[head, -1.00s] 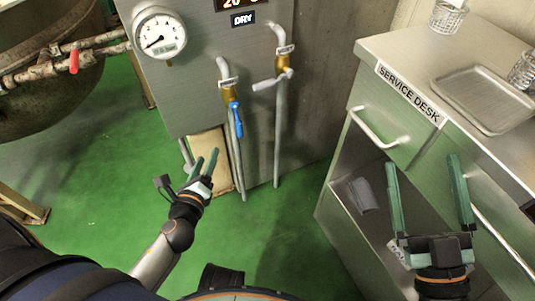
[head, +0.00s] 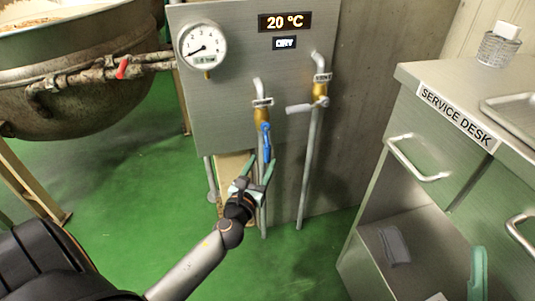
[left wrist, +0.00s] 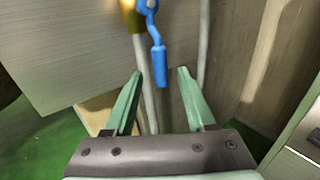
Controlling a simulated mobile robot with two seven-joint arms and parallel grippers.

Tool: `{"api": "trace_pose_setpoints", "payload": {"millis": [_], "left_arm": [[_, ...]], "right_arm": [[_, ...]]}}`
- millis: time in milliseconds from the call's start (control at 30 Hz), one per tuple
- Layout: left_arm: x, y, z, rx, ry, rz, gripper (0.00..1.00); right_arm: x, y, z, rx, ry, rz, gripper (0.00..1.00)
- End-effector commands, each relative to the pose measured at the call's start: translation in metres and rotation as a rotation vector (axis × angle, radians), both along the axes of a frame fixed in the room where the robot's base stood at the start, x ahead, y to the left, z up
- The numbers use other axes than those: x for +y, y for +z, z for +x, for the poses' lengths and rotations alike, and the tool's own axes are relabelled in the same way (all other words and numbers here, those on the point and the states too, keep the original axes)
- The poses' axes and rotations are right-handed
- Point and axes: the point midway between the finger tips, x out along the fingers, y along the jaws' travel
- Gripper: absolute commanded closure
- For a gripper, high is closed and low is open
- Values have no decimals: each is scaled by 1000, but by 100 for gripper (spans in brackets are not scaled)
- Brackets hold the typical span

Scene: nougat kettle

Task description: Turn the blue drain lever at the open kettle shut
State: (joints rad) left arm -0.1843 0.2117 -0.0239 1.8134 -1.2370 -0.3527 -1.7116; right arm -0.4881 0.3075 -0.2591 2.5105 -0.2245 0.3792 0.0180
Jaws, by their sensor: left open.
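The blue lever (head: 266,142) hangs nearly straight down from a brass valve (head: 262,115) on the left pipe of the grey panel. My left gripper (head: 262,163) is open just below the lever in the head view. In the left wrist view the lever's lower end (left wrist: 158,66) shows between the two green fingertips (left wrist: 160,74), with gaps on both sides. I cannot tell whether it is in depth between them. The kettle (head: 90,95), a big rounded vessel, is at the left. Of my right gripper only one green finger (head: 478,272) shows at the lower right.
The panel (head: 220,100) carries a dial gauge (head: 202,46) and a 20 °C display (head: 284,22). A second pipe with a grey lever (head: 306,106) stands right of the blue one. Red-handled pipework (head: 122,68) joins the kettle. The service desk (head: 425,75) is at the right.

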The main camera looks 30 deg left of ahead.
Motion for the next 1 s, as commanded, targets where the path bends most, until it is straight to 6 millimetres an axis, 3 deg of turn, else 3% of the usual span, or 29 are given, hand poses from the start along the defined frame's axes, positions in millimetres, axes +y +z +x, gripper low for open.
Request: {"api": "trace_pose_setpoints", "payload": {"millis": [100,300,700,1000], "left_arm": [[6,0,20,-2,0,2,44],[11,-1,41,-1,0,-1,44],[13,0,47,1,-1,-1,44],[13,0,47,1,-1,-1,78]], "right_arm": [[0,-4,0,2,-2,-3,3],[1,-8,1,4,-3,-6,3],[1,-9,1,4,-3,-8,3],[1,-9,1,5,-2,-7,3]]}}
